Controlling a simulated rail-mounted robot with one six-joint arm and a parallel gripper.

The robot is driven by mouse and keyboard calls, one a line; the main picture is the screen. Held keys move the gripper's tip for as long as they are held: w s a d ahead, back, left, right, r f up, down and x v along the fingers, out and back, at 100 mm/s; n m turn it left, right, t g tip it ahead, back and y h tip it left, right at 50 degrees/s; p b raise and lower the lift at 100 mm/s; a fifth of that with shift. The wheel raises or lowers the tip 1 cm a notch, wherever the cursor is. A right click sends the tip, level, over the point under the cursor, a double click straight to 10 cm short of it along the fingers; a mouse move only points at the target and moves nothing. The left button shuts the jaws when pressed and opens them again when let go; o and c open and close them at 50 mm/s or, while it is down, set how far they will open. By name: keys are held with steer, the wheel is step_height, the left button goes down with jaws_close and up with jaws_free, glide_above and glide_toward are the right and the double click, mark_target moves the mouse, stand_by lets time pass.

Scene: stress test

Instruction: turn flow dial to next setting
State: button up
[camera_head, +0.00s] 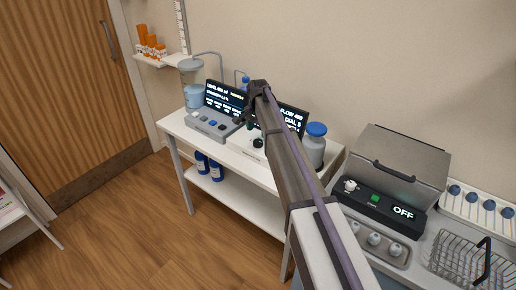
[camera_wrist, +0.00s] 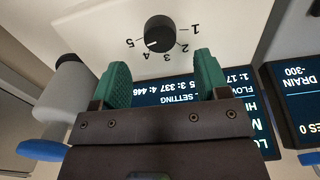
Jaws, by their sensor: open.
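The flow dial (camera_wrist: 160,33) is a round black knob on a white panel, with numbers 1 to 5 printed around it. Its white mark points to the lower left, toward the 4 and 5 side; I cannot tell exactly which number. My gripper (camera_wrist: 160,60) has two green fingers, open and empty, apart from the knob, with the knob beyond the gap between them. In the head view my gripper (camera_head: 246,121) hangs over the white unit on the bench, and the dial (camera_head: 257,143) shows as a small dark knob there. A dark screen reading FLOW and DIAL (camera_head: 294,118) stands behind.
A grey jar with a blue lid (camera_head: 315,147) stands right of the dial unit. A grey console with buttons (camera_head: 212,125) and another screen (camera_head: 226,98) are to its left. A lidded box with an OFF display (camera_head: 403,213) and a wire basket (camera_head: 468,265) are farther right.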

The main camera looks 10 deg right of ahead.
mark_target(258, 141)
step_height(258, 141, down, 6)
steer(key=b, duration=0.4)
steer(key=shift+r, duration=0.1)
steer(key=shift+r, duration=0.1)
steer(key=shift+c, duration=0.5)
steer(key=c, duration=0.8)
